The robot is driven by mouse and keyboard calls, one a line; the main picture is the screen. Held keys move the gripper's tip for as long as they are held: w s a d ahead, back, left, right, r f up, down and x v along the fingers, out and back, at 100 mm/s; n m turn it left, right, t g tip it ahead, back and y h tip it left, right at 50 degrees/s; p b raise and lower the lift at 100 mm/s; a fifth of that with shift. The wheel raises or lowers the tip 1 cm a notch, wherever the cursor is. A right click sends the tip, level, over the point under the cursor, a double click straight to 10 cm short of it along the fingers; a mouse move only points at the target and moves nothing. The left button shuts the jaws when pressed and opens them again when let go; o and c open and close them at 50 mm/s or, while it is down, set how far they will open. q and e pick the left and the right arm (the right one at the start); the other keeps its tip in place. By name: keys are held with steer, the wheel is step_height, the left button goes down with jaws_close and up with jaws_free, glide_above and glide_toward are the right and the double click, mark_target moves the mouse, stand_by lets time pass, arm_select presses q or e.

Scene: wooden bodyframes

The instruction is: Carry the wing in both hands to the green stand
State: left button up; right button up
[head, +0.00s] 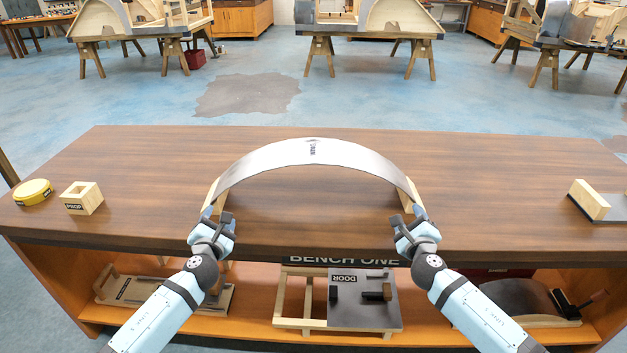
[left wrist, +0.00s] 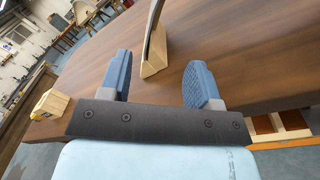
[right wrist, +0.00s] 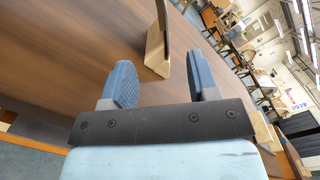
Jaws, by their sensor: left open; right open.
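The wing (head: 300,154) is a curved grey metal arch standing on the wooden bench top, with a pale wooden block at each end. My left gripper (head: 213,220) is open at the arch's left end. In the left wrist view the wooden end block (left wrist: 154,58) stands beyond and between the open fingers, apart from them. My right gripper (head: 412,220) is open at the right end. In the right wrist view the other end block (right wrist: 157,50) stands beyond and between its fingers. I cannot make out a green stand in these frames.
On the bench (head: 120,160) lie a yellow roll (head: 34,192) and a wooden box (head: 82,198) at left, and a wooden block (head: 589,201) at right. A door panel (head: 362,312) lies on the shelf below. Bodyframes on trestles (head: 365,40) stand across the open floor.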

mark_target(229, 186)
arm_select(q)
steer(key=shift+s, duration=0.1)
arm_select(e)
steer(key=shift+s, duration=0.1)
arm_select(q)
steer(key=w, duration=1.4)
steer(key=shift+a, duration=0.1)
arm_select(e)
steer(key=w, duration=1.4)
steer(key=shift+a, duration=0.15)
arm_select(q)
steer(key=shift+c, duration=0.2)
arm_select(e)
steer(key=shift+c, duration=0.3)
arm_select(q)
jaws_close()
arm_select(e)
jaws_close()
arm_select(q)
steer(key=shift+r, duration=0.15)
arm_select(e)
steer(key=shift+r, duration=0.1)
